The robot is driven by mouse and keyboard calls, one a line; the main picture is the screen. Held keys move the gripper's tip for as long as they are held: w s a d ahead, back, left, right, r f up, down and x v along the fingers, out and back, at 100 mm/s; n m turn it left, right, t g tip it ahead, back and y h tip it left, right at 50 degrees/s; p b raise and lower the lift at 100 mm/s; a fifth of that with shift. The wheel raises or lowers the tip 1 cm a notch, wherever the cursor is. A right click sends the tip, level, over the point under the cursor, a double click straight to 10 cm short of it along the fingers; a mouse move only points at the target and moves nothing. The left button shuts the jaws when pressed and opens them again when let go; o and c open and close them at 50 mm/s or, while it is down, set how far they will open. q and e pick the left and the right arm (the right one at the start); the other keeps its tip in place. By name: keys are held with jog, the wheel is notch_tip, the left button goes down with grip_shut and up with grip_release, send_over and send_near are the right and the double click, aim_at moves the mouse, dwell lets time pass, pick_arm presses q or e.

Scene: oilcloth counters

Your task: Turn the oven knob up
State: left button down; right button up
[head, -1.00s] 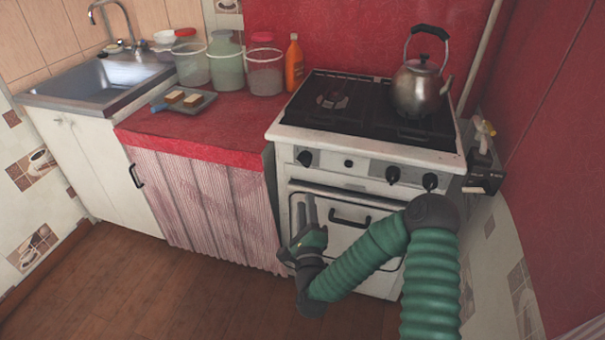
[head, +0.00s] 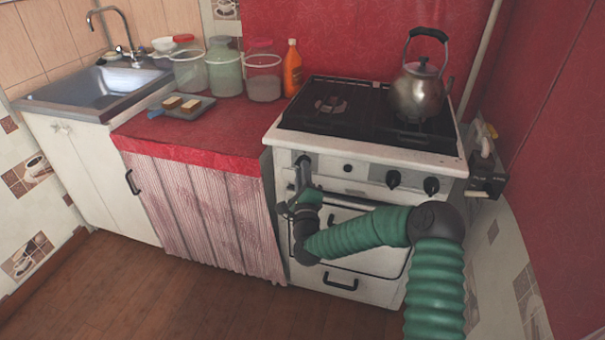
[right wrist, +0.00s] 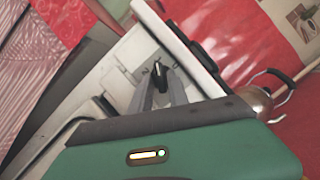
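The white stove (head: 285,139) has a row of black knobs on its front panel. The leftmost oven knob (right wrist: 160,76) shows in the right wrist view, between or just beyond the fingertips of my right gripper (right wrist: 160,88). The fingers are apart there, one on each side of the knob; whether they touch it I cannot tell. In the head view my right gripper (head: 302,168) reaches up to the left end of the panel and hides most of that knob. My left gripper is in no view.
Two more knobs, a middle one (head: 393,179) and a right one (head: 431,186), sit on the panel's right part. A kettle (head: 418,95) stands on the hob.

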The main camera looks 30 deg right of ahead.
grip_shut()
jog(key=shift+a, duration=0.1)
